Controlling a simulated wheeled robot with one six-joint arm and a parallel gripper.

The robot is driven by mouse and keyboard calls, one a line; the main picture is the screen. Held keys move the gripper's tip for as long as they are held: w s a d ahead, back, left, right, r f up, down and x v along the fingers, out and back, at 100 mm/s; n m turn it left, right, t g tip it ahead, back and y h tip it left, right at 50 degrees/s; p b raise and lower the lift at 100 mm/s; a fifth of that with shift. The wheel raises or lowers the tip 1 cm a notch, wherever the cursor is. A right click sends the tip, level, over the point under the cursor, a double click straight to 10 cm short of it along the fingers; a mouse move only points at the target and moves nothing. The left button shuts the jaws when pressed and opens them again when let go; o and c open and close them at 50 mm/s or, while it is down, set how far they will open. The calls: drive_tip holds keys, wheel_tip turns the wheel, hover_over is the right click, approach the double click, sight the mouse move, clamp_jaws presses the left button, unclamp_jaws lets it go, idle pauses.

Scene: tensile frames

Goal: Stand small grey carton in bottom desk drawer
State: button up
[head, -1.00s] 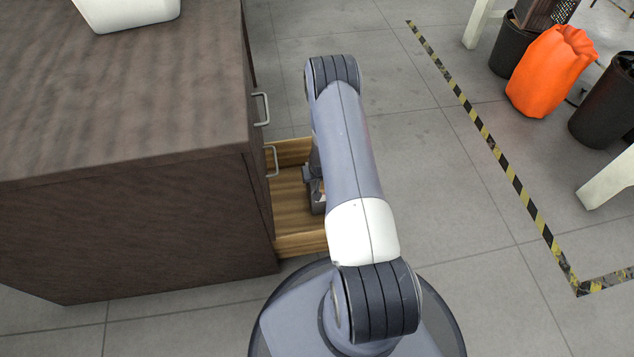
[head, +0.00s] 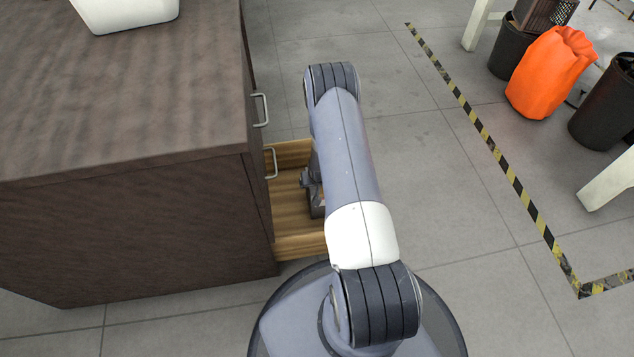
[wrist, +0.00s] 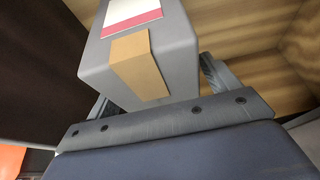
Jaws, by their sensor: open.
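The small grey carton (wrist: 140,60) has a tan tape strip on its near face and a white and red label. In the wrist view it sits between the two fingers of my gripper (wrist: 155,88), which is open around it. The wooden floor of the bottom desk drawer (wrist: 250,60) shows behind and beside it. In the head view the pulled-out bottom drawer (head: 290,222) is partly covered by my arm. My gripper (head: 316,195) is low inside it, mostly hidden. I cannot tell whether the carton's base touches the drawer floor.
The dark wooden desk (head: 120,110) stands at left with a white container (head: 125,12) on top. A closed upper drawer handle (head: 262,110) is above the open drawer. An orange bag (head: 550,75) and dark bins stand at far right. The floor right of my arm is clear.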

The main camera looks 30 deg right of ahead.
drive_tip(key=p+v, duration=0.3)
drive_tip(key=v, duration=0.9)
drive_tip(key=shift+r+p, duration=0.15)
drive_tip(key=shift+p, duration=0.15)
idle(0.8)
